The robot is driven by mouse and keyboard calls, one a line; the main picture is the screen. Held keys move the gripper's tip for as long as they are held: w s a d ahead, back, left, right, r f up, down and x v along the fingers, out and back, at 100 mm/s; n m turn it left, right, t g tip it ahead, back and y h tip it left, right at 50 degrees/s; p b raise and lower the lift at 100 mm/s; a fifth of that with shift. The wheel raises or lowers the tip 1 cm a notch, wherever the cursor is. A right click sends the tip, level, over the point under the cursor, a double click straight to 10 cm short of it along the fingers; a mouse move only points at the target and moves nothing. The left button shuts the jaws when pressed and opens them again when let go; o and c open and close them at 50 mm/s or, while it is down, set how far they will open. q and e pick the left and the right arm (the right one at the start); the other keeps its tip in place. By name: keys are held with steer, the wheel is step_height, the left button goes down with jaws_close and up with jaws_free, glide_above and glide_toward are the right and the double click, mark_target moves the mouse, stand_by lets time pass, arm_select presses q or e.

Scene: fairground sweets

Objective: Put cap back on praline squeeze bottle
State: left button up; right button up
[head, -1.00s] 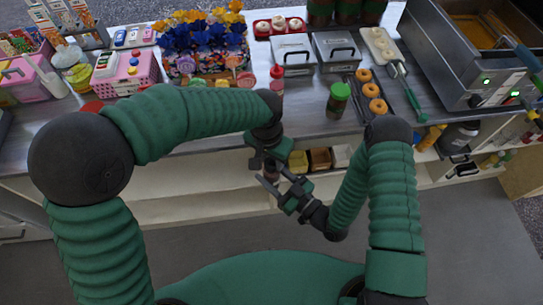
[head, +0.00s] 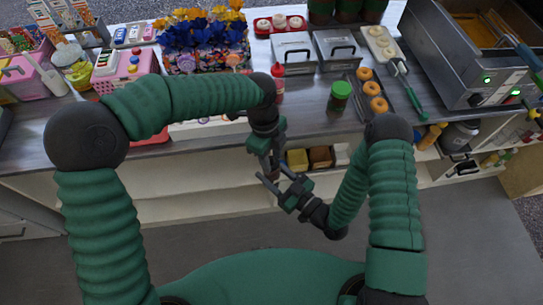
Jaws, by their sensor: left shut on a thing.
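My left gripper (head: 269,162) is in front of the counter edge, pointing down, over the open shelf. It is shut on a small dark brown thing, mostly hidden by the fingers, so I cannot tell whether it is the praline bottle or its cap. My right gripper (head: 272,174) is just below it, its fingers spread and empty, pointing up and left toward the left gripper. A red squeeze bottle (head: 278,92) stands on the counter behind my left wrist, partly hidden. I cannot make out a separate loose cap.
A green-lidded jar (head: 339,97) stands right of the red bottle, beside a dark tray of doughnuts (head: 379,104). Grey lidded containers (head: 334,50) are behind. A pink box (head: 125,75) is at left. The shelf below holds small bins (head: 320,157). Counter between bottle and jar is clear.

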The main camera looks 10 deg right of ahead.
arm_select(q)
steer(key=m, duration=0.7)
steer(key=shift+w+d+y, duration=0.1)
steer(key=shift+w+y, duration=0.05)
steer(key=shift+y, duration=0.15)
steer(key=m, duration=0.4)
steer(key=shift+y, duration=0.3)
steer(key=m, duration=0.6)
steer(key=shift+d+y, duration=0.15)
steer(key=shift+y, duration=0.15)
steer(key=o, duration=1.4)
steer(key=shift+c, duration=0.2)
step_height(320, 180, up, 12)
steer(key=w, duration=0.1)
steer(key=shift+d, duration=0.45)
steer(key=shift+w+f, duration=0.1)
steer(key=shift+f, duration=0.05)
